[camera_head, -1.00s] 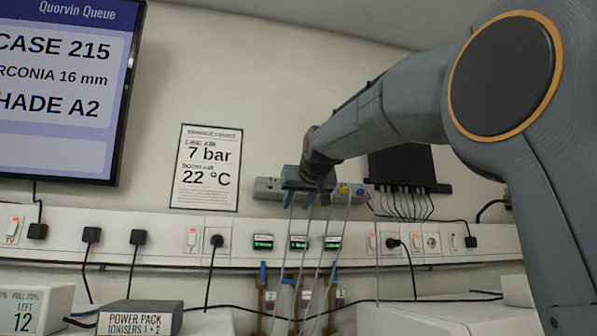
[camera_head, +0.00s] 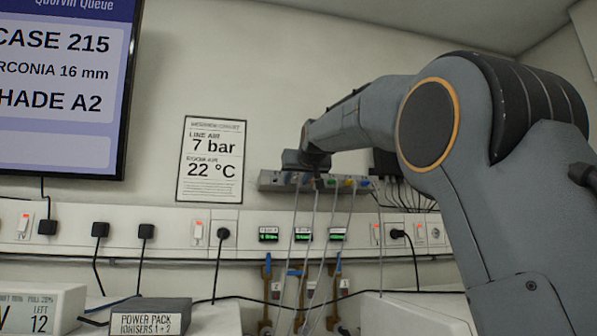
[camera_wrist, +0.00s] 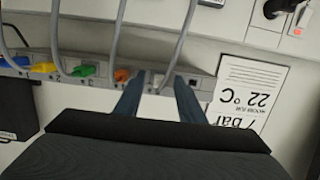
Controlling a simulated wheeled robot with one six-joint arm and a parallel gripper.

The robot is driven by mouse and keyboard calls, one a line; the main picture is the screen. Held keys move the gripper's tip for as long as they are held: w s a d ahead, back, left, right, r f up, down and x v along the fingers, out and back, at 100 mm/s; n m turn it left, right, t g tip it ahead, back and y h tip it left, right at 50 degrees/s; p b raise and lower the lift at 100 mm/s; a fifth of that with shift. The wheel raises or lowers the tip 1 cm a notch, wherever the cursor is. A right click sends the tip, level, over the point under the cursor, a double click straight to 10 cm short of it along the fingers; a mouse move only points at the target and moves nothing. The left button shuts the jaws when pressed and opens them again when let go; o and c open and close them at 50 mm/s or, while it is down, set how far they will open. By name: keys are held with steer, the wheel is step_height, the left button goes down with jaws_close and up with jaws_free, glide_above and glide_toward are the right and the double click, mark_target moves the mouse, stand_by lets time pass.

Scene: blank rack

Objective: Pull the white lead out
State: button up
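The white lead (camera_wrist: 182,45) is a pale cable ending at the patch rail (camera_wrist: 205,83) in the wrist view, its plug lying between my fingertips. My gripper (camera_wrist: 158,80) is open, with one blue-grey finger on each side of that plug; whether they touch it I cannot tell. In the head view my gripper (camera_head: 308,166) is at the wall rail (camera_head: 268,178), partly covering its left half. Beside the white lead sit an orange plug (camera_wrist: 122,75), a green plug (camera_wrist: 83,71), a yellow plug (camera_wrist: 43,68) and a blue plug (camera_wrist: 19,61).
Several pale leads hang from the rail past small green displays (camera_head: 303,234). A dark box (camera_head: 384,163) with black cables is right of the rail. A paper notice (camera_head: 211,160) and a screen (camera_head: 62,85) are left. A power pack box (camera_head: 150,317) stands below.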

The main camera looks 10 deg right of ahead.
mark_target(298, 178)
steer(key=shift+w, duration=0.1)
jaws_close()
steer(key=c, duration=0.7)
jaws_free()
jaws_close()
steer(key=shift+s+b, duration=0.7)
steer(key=shift+s, duration=0.35)
steer(key=shift+s, duration=0.3)
steer(key=shift+s+b, duration=0.35)
steer(key=shift+b, duration=0.05)
